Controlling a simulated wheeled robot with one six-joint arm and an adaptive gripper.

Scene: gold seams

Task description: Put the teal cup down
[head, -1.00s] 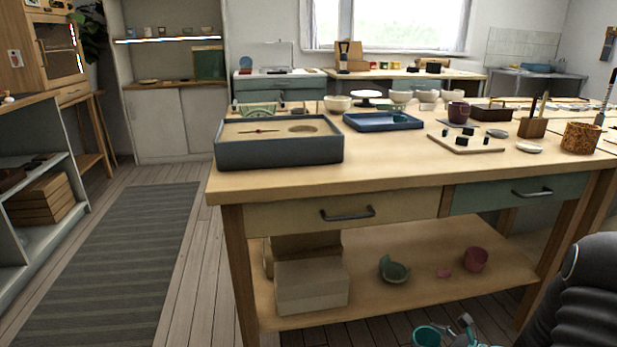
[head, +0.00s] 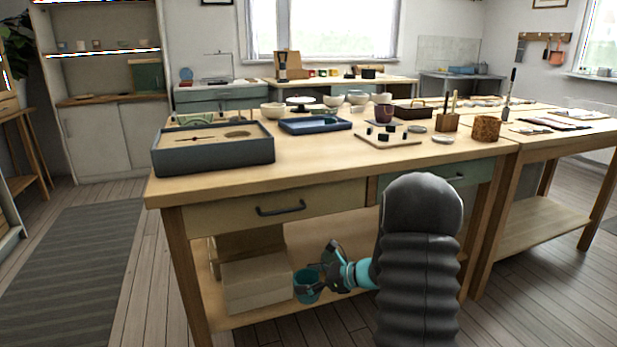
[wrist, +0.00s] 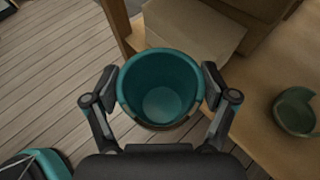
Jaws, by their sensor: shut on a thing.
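The teal cup (head: 308,286) is held in my gripper (head: 318,275), in front of the workbench's lower shelf in the head view. In the wrist view the cup (wrist: 160,88) is upright with its empty inside showing. The fingers of my gripper (wrist: 160,90) press on its left and right sides. Below it in the wrist view are the plank floor (wrist: 50,80) and the edge of the lower shelf (wrist: 255,125). How far the cup is above them I cannot tell.
A pale box (head: 255,285) stands on the lower shelf beside the cup. A broken green bowl (wrist: 294,112) lies on the shelf to the right. The benchtop (head: 300,165) holds a dark sand tray (head: 213,157), a blue tray (head: 315,125) and a board with small dark pieces (head: 388,138).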

